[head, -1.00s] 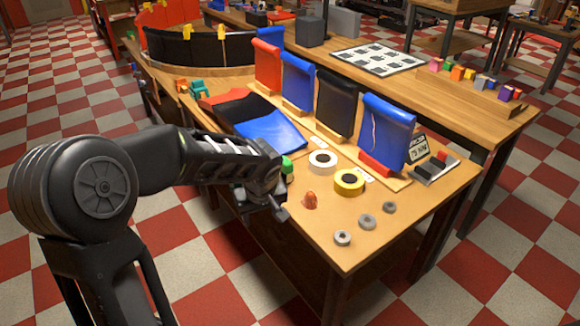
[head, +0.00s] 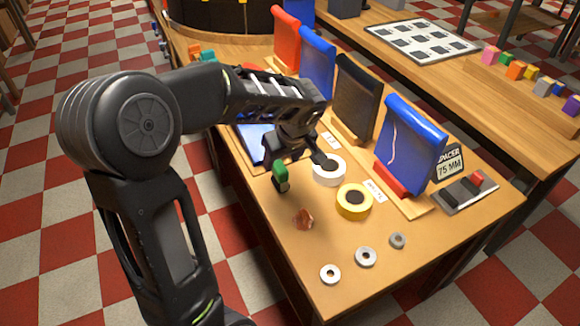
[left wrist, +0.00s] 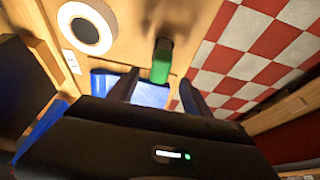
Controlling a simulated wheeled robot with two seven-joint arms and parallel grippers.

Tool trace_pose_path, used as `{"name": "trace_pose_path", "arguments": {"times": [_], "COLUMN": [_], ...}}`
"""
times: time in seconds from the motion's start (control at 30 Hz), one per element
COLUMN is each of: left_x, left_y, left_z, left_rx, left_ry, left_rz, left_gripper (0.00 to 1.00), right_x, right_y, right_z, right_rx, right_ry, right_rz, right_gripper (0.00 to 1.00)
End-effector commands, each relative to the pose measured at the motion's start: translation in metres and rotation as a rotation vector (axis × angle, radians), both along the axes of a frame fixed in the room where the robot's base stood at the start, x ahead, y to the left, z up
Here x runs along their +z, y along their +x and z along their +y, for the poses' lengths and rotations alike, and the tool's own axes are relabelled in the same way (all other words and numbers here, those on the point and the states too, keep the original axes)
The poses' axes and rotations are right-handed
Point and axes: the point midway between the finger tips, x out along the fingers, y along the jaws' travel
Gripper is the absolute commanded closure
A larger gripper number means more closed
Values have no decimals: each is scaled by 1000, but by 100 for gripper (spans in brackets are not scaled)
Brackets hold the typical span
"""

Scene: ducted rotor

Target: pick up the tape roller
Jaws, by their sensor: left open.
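A small green and dark tool (head: 281,177), which looks like the tape roller, stands on the bench beside the white tape roll (head: 328,170). In the left wrist view its green part (left wrist: 161,62) shows ahead of the gap between my fingers, apart from them. My left gripper (head: 299,160) is open and empty, just above and behind the tool in the head view. Its two fingers also show in the left wrist view (left wrist: 158,92). My right gripper is not in view.
A yellow tape roll (head: 354,201), a reddish lump (head: 303,218) and several grey rings (head: 366,257) lie nearby. Upright blue (head: 412,145) and black (head: 356,98) sheets stand behind.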

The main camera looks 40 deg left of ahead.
Motion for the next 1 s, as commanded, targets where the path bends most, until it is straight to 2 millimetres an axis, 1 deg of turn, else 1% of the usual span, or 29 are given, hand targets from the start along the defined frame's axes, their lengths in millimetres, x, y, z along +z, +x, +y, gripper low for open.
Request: {"name": "trace_pose_path", "arguments": {"times": [0.3, 0.37, 0.6, 0.9, 1.0], "left_x": [-1, -3, -23, -25, -30], "left_y": [0, 0, 4, 5, 6], "left_z": [0, 1, 8, 9, 11], "left_rx": [-1, 0, -1, -1, -1], "left_ry": [0, 0, 0, -1, 1], "left_rz": [0, 2, 2, 1, 4], "left_gripper": [43, 43, 43, 43, 43], "right_x": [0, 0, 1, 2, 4], "right_y": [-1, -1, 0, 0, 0], "right_z": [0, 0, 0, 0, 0], "right_rx": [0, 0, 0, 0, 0], "right_ry": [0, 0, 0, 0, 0], "right_rz": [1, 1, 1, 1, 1], "right_gripper": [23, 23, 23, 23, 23]}}
